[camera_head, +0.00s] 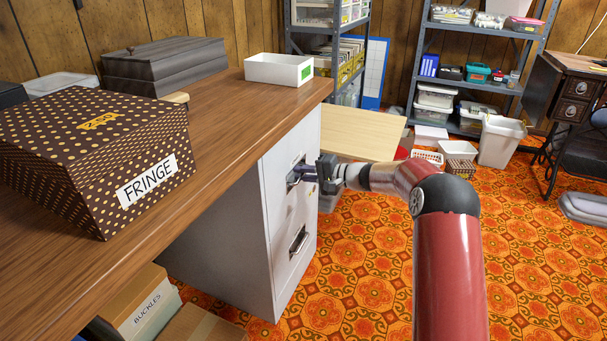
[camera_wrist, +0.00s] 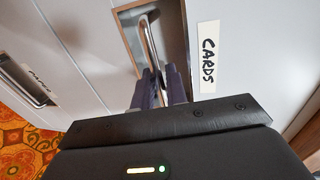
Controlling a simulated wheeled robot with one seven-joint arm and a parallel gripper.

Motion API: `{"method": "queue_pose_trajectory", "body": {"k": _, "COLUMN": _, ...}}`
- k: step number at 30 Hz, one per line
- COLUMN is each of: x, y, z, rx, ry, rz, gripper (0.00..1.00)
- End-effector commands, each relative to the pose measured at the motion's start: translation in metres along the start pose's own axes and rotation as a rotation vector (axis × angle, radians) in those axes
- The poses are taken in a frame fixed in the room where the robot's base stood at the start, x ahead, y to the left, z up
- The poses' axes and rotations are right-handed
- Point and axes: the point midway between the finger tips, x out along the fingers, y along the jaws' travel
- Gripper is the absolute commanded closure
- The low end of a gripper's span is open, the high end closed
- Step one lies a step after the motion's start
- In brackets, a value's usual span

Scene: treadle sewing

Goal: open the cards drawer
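The cards drawer (camera_head: 284,190) is the upper drawer of a white filing cabinet (camera_head: 233,233) under the wooden counter. Its front looks flush with the cabinet. Its "CARDS" label (camera_wrist: 208,66) shows in the wrist view, beside a recessed metal handle (camera_wrist: 149,42). My gripper (camera_head: 304,172) is at this handle in the head view. In the wrist view, the two dark fingers of my gripper (camera_wrist: 161,86) are close together with the handle bar between them. The fingertips' exact contact is partly hidden.
The lower drawer's handle (camera_head: 299,240) is below. A pale wooden board (camera_head: 360,134) stands behind my gripper. A white tray (camera_head: 279,69) and a "FRINGE" box (camera_head: 95,150) sit on the counter (camera_head: 215,130). Patterned floor (camera_head: 370,270) in front of the cabinet is clear.

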Motion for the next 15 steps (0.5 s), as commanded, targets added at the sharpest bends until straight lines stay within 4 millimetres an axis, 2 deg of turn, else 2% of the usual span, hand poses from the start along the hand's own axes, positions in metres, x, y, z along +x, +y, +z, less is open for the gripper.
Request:
{"method": "queue_pose_trajectory", "body": {"k": 3, "x": -0.0002, "y": 0.0001, "z": 0.0000, "rx": 0.000, "ry": 0.000, "rz": 0.000, "gripper": 0.87}}
{"method": "queue_pose_trajectory", "body": {"k": 6, "x": -0.0003, "y": 0.0001, "z": 0.0000, "rx": 0.000, "ry": 0.000, "rz": 0.000, "gripper": 1.00}}
{"method": "queue_pose_trajectory", "body": {"k": 15, "x": -0.0005, "y": 0.0004, "z": 0.0001, "rx": 0.001, "ry": 0.000, "rz": 0.001, "gripper": 1.00}}
